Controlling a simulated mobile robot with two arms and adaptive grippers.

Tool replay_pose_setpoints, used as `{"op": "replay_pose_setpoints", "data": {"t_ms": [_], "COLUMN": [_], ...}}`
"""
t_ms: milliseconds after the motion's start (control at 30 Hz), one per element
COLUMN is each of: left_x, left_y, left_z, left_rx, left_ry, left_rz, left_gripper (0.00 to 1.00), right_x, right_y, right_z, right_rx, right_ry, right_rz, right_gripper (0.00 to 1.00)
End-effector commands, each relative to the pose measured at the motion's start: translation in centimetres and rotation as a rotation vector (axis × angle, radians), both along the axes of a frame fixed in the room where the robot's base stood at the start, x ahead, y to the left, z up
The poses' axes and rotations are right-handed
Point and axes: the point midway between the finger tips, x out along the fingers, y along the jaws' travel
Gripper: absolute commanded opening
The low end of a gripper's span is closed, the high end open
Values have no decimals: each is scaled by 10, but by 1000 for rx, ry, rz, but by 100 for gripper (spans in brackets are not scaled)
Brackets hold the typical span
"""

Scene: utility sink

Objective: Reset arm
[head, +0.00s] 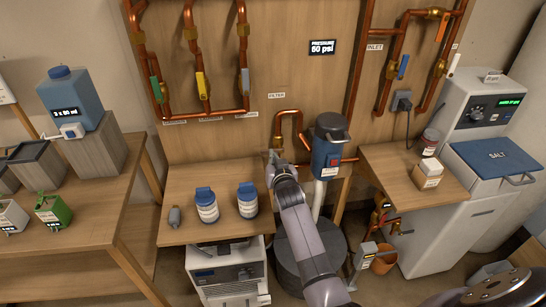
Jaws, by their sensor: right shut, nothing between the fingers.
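My right arm reaches up from the bottom centre of the head view. Its gripper (273,157) is shut and empty, near the copper pipe under the filter label and left of the blue filter housing (327,150). It is small, and I cannot tell whether it touches the pipe. My left gripper is not in view.
A blue jug (72,98) is at left. The salt unit (495,158) is at right. Copper pipes with coloured valve handles line the wall.

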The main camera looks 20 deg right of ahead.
Motion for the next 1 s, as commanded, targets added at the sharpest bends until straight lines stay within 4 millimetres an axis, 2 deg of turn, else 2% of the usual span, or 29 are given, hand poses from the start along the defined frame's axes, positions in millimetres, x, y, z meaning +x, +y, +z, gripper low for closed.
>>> {"op": "replay_pose_setpoints", "data": {"t_ms": [133,233,500,567,667,767,867,1000], "left_x": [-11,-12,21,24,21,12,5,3], "left_y": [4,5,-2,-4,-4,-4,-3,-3], "left_z": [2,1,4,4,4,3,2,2], "left_rx": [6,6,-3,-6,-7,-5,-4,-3], "left_ry": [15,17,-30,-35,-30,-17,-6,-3], "left_rz": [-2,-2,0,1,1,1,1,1], "left_gripper": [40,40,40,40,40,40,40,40], "right_x": [0,0,0,-1,-14,-49,-106,-203], "right_y": [-1,-1,-1,-1,-3,-6,0,25], "right_z": [2,1,1,1,-8,-26,-49,-72], "right_rx": [-1,-1,-1,-2,-8,-25,-42,-57], "right_ry": [0,0,0,3,38,134,286,528], "right_rz": [0,0,0,0,-3,-1,21,104], "right_gripper": [0,0,0,0,0,0,0,0]}}
